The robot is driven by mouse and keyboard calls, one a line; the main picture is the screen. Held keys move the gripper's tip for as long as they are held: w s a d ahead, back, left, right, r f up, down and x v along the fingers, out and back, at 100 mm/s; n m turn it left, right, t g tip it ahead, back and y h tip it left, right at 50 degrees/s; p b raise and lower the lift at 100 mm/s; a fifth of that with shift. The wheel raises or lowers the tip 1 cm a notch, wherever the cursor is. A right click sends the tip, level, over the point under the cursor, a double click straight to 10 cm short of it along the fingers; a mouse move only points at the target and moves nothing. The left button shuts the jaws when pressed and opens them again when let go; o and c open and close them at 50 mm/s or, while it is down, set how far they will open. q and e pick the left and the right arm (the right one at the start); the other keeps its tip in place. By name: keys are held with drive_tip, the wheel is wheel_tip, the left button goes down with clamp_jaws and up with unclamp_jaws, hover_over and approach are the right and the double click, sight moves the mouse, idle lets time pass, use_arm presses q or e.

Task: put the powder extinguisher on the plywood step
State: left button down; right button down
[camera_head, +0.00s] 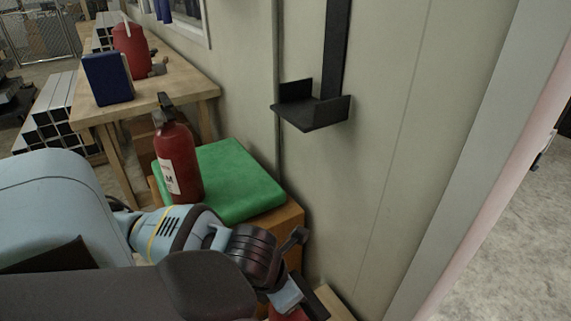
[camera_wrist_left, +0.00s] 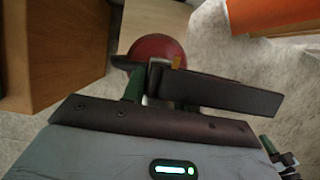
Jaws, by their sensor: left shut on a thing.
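My left gripper (camera_head: 290,296) is low at the bottom of the head view, beside the wooden box. It is shut on a red rounded thing (camera_head: 294,314), which looks like the top of an extinguisher. The left wrist view shows its red dome (camera_wrist_left: 158,48) and a black top part at the fingers (camera_wrist_left: 152,84); its label and lower body are hidden. Another red extinguisher (camera_head: 178,158) with a white label stands upright on a green pad. A pale wooden edge (camera_head: 333,303), perhaps the plywood step, shows beside the gripper, mostly hidden. My right gripper is not in view.
The green pad (camera_head: 238,188) lies on a wooden box (camera_head: 285,222) against the wall. An empty black bracket (camera_head: 318,112) hangs above. A workbench (camera_head: 165,85) carries a blue box (camera_head: 108,78) and a red container (camera_head: 131,47). Grey floor is clear at right.

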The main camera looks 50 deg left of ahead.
use_arm(q)
drive_tip(key=w+a, duration=0.2)
drive_tip(key=w, duration=1)
drive_tip(key=shift+w+a, duration=0.2)
drive_tip(key=shift+w, duration=0.05)
drive_tip(key=shift+f, duration=0.15)
drive_tip(key=shift+f, duration=1.65)
drive_tip(key=c, duration=1.1)
unclamp_jaws()
drive_tip(key=shift+s+f, duration=0.3)
drive_tip(key=shift+f, duration=0.05)
drive_tip(key=p+v, duration=0.1)
drive_tip(key=v, duration=1.1)
drive_tip(key=shift+d, duration=0.1)
